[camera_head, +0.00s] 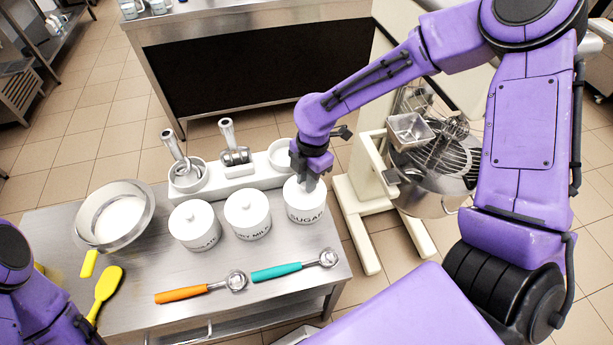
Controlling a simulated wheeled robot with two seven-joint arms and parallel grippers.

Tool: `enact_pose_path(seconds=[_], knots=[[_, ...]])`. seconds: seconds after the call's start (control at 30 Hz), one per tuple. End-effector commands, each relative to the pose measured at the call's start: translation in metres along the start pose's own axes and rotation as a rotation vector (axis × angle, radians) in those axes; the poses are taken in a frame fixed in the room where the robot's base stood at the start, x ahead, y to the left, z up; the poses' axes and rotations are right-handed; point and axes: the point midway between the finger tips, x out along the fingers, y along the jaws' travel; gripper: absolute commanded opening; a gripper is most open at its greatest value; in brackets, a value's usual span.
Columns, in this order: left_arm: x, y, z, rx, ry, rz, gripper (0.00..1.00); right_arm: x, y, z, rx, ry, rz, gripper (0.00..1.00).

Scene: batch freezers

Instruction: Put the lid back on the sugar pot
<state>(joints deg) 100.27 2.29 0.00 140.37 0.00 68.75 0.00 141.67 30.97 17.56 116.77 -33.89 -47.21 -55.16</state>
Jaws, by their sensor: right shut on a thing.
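The white sugar pot (305,208) stands at the right end of the steel table, its "SUGAR" label facing me. My right gripper (309,183) reaches down onto the top of this pot from above. It is shut on the lid of the sugar pot, at the knob, which the fingers mostly hide. The lid is at the pot's mouth; I cannot tell whether it is seated or slightly above the rim. Part of my left arm shows at the lower left, but its gripper is out of view.
Behind is a white holder (240,178) with utensils. Orange (181,294) and teal (277,271) scoops lie in front. A steel bowl (115,216) is left, a mixer (430,185) right.

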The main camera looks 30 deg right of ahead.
Motion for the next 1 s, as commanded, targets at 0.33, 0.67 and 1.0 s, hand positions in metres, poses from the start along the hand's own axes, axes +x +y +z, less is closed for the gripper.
enact_pose_path(seconds=[0.33, 0.67, 1.0], knots=[[-0.002, -0.0002, -0.0008, 0.0, 0.0, 0.0, 0.5, -0.0002, -0.0005, 0.0005, 0.0, 0.0, 0.0, 0.0], [-0.0047, -0.0004, -0.0019, 0.0, 0.0, 0.0, 0.5, -0.0011, 0.0, 0.0005, 0.0, 0.0, 0.0, 0.0], [-0.0086, -0.0008, -0.0035, 0.0, 0.0, 0.0, 0.5, 0.0004, 0.0011, 0.0012, -0.001, -0.001, 0.0, 0.0]])
